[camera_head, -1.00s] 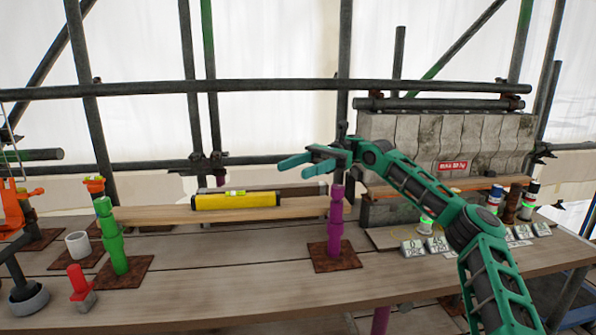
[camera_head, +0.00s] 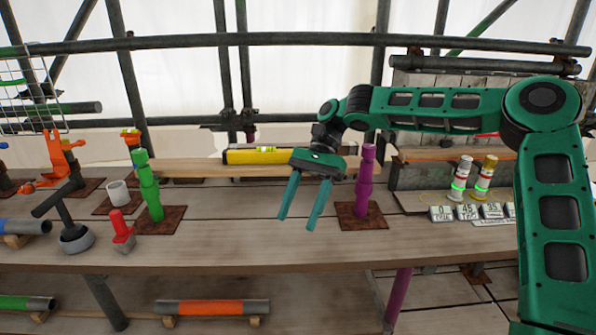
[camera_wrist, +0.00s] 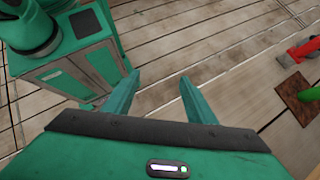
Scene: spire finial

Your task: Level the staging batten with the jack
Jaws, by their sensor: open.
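The staging batten (camera_head: 200,169) is a long pale plank at the back of the bench, with a yellow spirit level (camera_head: 262,155) lying on it. An orange jack (camera_head: 52,160) stands at the far left; I cannot tell whether it is the task's jack. A green post (camera_head: 148,187) and a purple post (camera_head: 364,182) stand upright on rusty plates in front of the batten. My gripper (camera_head: 296,222) is open and empty, pointing down over the bench left of the purple post. In the wrist view its fingers (camera_wrist: 158,102) are apart over bare planks.
A red-handled piece (camera_head: 122,232), a white cup (camera_head: 118,193) and a dark-handled tool (camera_head: 72,230) stand at the left. Number blocks (camera_head: 466,212) and two glowing canisters (camera_head: 462,180) stand at the right. Coloured tubes (camera_head: 210,307) lie below. The bench between the green and purple posts is clear.

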